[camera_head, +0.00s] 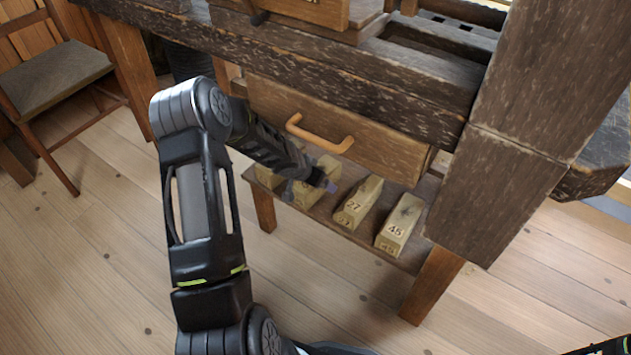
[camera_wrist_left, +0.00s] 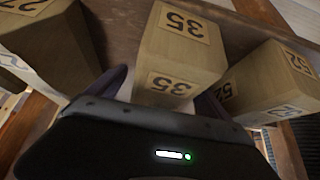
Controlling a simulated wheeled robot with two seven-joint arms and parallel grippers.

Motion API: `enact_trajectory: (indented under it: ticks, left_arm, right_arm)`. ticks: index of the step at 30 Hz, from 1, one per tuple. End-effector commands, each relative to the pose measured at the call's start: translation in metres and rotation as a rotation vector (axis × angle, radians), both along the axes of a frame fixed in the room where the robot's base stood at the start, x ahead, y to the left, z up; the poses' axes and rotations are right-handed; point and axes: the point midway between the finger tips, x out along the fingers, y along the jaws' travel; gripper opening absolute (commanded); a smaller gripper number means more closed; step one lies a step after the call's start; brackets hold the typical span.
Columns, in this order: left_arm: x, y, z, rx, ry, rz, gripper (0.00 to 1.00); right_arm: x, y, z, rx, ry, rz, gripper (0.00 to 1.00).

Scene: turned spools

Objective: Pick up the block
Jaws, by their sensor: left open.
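Several pale wooden blocks with number labels stand in a row on the low shelf under the drawer. My left gripper (camera_head: 310,187) is open at the block marked 35 (camera_head: 328,167), and partly hides it in the head view. In the left wrist view that block (camera_wrist_left: 178,62) lies straight ahead, between the two dark fingers of my left gripper (camera_wrist_left: 165,92). I cannot tell whether the fingers touch it. The block marked 52 (camera_wrist_left: 268,82) is close on the right there, and the block marked 27 (camera_wrist_left: 52,62) is on the left.
A drawer (camera_head: 335,128) with an orange handle (camera_head: 318,134) hangs just above the blocks. A chair (camera_head: 52,78) stands at left; the floor in front is clear.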

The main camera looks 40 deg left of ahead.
Motion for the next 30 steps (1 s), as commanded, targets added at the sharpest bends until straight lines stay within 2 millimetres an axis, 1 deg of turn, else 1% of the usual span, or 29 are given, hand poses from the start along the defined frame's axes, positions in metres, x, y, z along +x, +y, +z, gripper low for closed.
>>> enact_trajectory:
  ticks: [4, 30]
  left_arm:
    - [-0.0001, 0.0, 0.0001, 0.0, 0.0, 0.0, 0.9]
    - [-0.0003, 0.0002, -0.0002, 0.0, 0.001, 0.0, 0.19]
  right_arm:
    - [-0.0001, 0.0, 0.0, 0.0, 0.0, 0.0, 0.36]
    - [-0.0002, 0.0001, -0.0001, 0.0, 0.0, 0.0, 0.36]
